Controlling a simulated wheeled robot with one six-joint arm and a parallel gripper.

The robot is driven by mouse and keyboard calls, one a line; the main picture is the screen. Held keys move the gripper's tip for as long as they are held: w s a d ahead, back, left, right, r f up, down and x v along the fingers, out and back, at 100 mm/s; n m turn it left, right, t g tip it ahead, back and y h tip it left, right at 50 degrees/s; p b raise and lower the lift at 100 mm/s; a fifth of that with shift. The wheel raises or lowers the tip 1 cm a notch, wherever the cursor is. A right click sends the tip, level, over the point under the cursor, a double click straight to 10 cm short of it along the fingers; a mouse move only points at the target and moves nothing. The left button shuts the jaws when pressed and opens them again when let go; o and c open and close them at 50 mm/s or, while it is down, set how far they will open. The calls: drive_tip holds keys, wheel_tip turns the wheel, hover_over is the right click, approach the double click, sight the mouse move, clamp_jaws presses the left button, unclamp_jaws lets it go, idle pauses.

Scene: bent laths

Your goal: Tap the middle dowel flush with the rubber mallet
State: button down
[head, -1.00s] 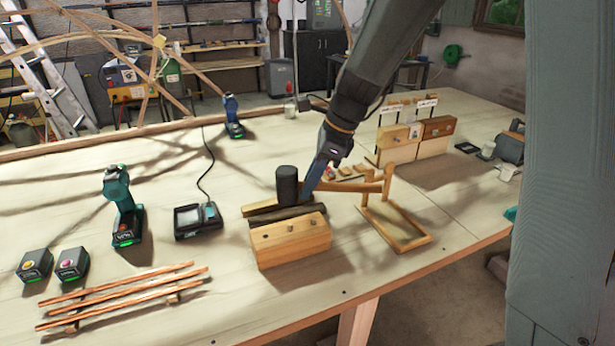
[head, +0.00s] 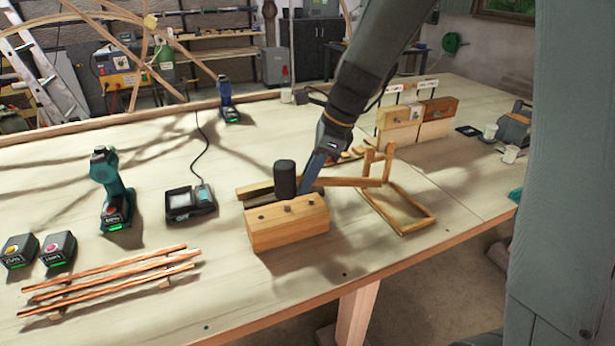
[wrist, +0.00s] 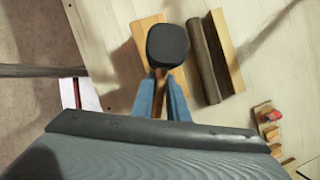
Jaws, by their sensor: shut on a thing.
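The rubber mallet has a black cylindrical head (head: 285,178) and a pale wooden handle (head: 350,182) running to the right. My gripper (head: 306,188) is shut on the handle close to the head. In the wrist view the mallet head (wrist: 168,45) sits just beyond the blue fingertips (wrist: 160,78). The wooden block (head: 290,232) stands below the head, with several dark dowel ends on top. The middle dowel (head: 288,208) shows in front of and below the head. A gap seems to separate them. How far the dowel stands proud is too small to tell.
A wooden frame stand (head: 405,218) is right of the block, near the handle's end. Left are a charger (head: 190,203), a teal drill (head: 115,195), two batteries (head: 58,248) and copper-coloured laths (head: 110,280). Clamped blocks (head: 418,120) stand at the back right.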

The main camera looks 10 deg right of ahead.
wheel_tip(320, 180, down, 5)
drive_tip(key=shift+b, duration=1.1)
drive_tip(key=shift+r, duration=0.1)
wheel_tip(320, 180, up, 5)
drive_tip(key=p, duration=0.5)
drive_tip(key=shift+r+p, duration=0.2)
drive_tip(key=shift+p, duration=0.2)
drive_tip(key=shift+r, duration=0.1)
wheel_tip(320, 180, up, 4)
drive_tip(key=p, duration=0.4)
drive_tip(key=shift+p, duration=0.3)
drive_tip(key=shift+f, duration=0.2)
